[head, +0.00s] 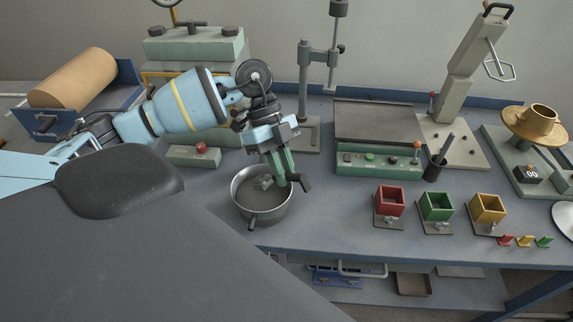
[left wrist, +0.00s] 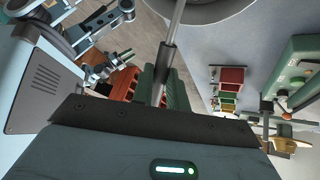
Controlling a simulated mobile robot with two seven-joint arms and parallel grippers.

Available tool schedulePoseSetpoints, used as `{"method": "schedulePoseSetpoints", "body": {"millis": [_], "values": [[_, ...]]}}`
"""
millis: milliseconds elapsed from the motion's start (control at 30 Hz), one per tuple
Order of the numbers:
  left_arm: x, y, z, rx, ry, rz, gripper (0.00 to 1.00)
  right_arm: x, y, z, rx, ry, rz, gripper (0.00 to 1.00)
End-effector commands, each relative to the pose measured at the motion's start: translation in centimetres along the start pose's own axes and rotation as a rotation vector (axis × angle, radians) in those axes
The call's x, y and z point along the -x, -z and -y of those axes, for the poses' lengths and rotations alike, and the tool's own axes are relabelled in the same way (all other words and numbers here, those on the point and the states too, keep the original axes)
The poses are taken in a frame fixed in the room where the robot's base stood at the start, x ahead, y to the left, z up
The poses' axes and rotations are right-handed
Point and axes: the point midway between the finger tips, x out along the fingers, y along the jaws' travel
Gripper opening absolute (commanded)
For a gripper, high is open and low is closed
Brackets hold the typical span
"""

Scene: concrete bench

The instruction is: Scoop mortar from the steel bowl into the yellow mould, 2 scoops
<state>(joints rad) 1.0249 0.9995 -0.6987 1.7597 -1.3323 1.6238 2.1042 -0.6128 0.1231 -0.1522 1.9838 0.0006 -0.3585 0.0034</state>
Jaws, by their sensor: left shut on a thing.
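The steel bowl (head: 247,209) stands on the bench near its front edge, left of the moulds. My left gripper (head: 287,178) points down over the bowl's right side. It is shut on the dark handle of a scoop (head: 264,182), whose grey head is inside the bowl. In the left wrist view the scoop's shaft (left wrist: 168,57) runs up from between the green fingers towards the bowl (left wrist: 205,10). I cannot tell how much mortar the scoop or bowl holds. The yellow mould (head: 487,210) is an open box at the right end of the mould row. My right gripper is out of view.
A red mould (head: 390,202) and a green mould (head: 437,207) stand between the bowl and the yellow mould. Small coloured tags (head: 524,241) lie right of them. A dark cup (head: 434,170) with a rod stands behind the green mould. A green-fronted machine (head: 380,164) stands behind.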

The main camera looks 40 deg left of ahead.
Motion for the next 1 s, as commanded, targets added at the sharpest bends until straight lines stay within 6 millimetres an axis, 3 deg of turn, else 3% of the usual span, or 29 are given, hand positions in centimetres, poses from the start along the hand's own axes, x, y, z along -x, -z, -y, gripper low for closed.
{"method": "schedulePoseSetpoints", "body": {"millis": [433,800,1000], "values": [[0.2,0.4,-0.1,-0.001,-0.006,0.045,0.00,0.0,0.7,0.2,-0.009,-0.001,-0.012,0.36],[-0.2,2.9,0.0,0.063,0.000,0.365,0.00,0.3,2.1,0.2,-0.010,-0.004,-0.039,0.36],[-0.5,3.3,0.0,0.085,-0.002,0.444,0.00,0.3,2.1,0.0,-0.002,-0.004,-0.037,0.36]]}}
